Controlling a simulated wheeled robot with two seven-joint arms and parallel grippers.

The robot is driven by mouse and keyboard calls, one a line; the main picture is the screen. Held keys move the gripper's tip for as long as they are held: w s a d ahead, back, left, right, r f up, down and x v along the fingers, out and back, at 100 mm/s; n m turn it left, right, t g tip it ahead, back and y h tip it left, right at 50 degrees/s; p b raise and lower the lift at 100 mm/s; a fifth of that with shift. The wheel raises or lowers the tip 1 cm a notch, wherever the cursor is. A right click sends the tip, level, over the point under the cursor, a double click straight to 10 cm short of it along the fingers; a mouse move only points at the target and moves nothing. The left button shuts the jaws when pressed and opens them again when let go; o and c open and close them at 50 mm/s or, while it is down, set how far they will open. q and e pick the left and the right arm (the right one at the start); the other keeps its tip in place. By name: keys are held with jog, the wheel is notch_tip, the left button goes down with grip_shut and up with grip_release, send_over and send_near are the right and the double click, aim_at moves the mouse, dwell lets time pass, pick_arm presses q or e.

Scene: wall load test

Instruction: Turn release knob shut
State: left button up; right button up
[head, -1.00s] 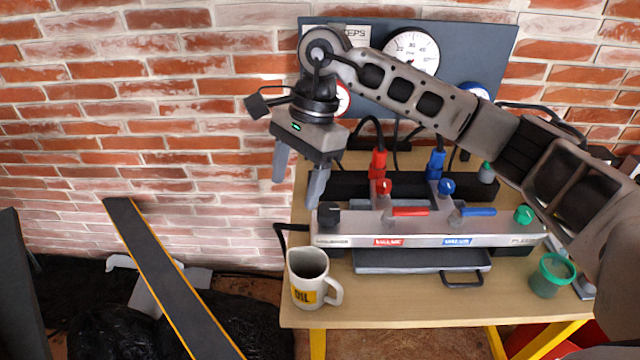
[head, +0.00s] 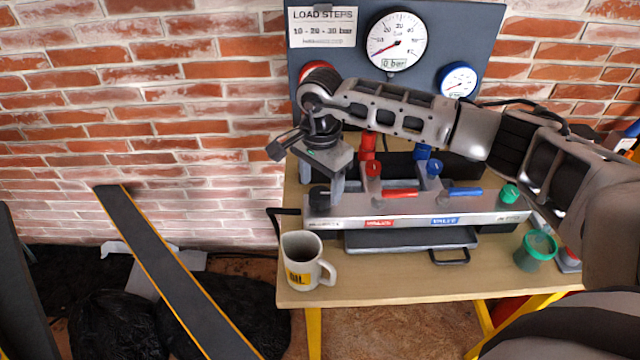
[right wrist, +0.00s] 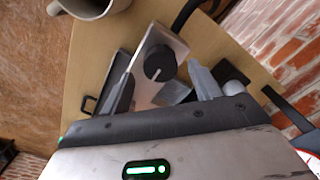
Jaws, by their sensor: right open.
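The black release knob (head: 319,196) sits at the left end of the metal valve block (head: 410,208). In the right wrist view the knob (right wrist: 160,62) is round and dark with a pale pointer line. My right gripper (head: 321,186) is open, pointing down over the knob. In the right wrist view its fingers (right wrist: 162,78) stand on either side of the knob, with nothing held between them; I cannot tell whether they touch it. In the head view the fingers partly cover the knob. My left gripper is not in view.
A mug (head: 306,262) stands on the workbench (head: 400,280) in front of the knob. Red (head: 400,193) and blue (head: 463,191) levers and a green knob (head: 509,194) are along the block. A green cup (head: 536,250) is at right. The gauge (head: 396,42) behind reads 0 bar.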

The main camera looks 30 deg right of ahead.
jog(key=shift+f, duration=1.05)
jog(key=c, duration=1)
